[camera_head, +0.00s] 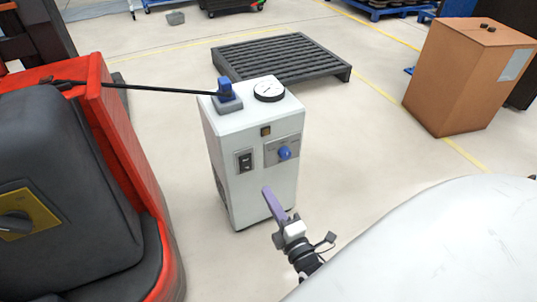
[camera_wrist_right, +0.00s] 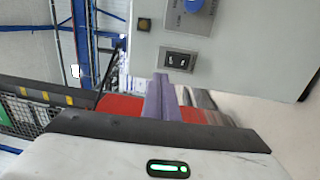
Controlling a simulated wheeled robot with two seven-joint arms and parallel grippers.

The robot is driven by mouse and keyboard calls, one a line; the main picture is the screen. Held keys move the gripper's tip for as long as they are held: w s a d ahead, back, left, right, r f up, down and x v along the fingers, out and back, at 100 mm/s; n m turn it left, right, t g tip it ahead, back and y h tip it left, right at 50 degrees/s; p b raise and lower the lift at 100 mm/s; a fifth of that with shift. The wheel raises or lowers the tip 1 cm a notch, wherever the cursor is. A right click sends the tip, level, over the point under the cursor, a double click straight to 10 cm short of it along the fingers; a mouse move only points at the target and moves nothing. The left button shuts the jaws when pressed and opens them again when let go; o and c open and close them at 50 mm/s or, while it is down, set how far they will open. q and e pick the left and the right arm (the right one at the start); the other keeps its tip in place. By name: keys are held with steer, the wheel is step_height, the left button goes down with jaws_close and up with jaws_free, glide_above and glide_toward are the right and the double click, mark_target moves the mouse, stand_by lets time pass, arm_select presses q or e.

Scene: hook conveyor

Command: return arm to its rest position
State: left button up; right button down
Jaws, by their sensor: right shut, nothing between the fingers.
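My right gripper (camera_head: 270,197) has purple fingers and is shut and empty. In the head view it overlaps the lower front of a white control cabinet (camera_head: 225,175). In the right wrist view my purple fingers (camera_wrist_right: 161,88) point toward the cabinet (camera_wrist_right: 225,63), which fills the upper right. They appear just below its black rocker switch (camera_wrist_right: 180,59); I cannot tell the gap. The cabinet's front also carries a blue knob (camera_head: 284,153) on a grey plate. On its top are a round gauge (camera_head: 269,90) and a blue switch or lever (camera_head: 225,88). My left gripper is not in view.
A red and black machine (camera_head: 98,100) stands close on the left. A dark slatted pallet (camera_head: 280,58) lies behind the cabinet. A cardboard box (camera_head: 458,75) stands at the upper right. Open floor (camera_head: 370,130) lies between the cabinet and the box.

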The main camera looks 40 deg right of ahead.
stand_by(0.3)
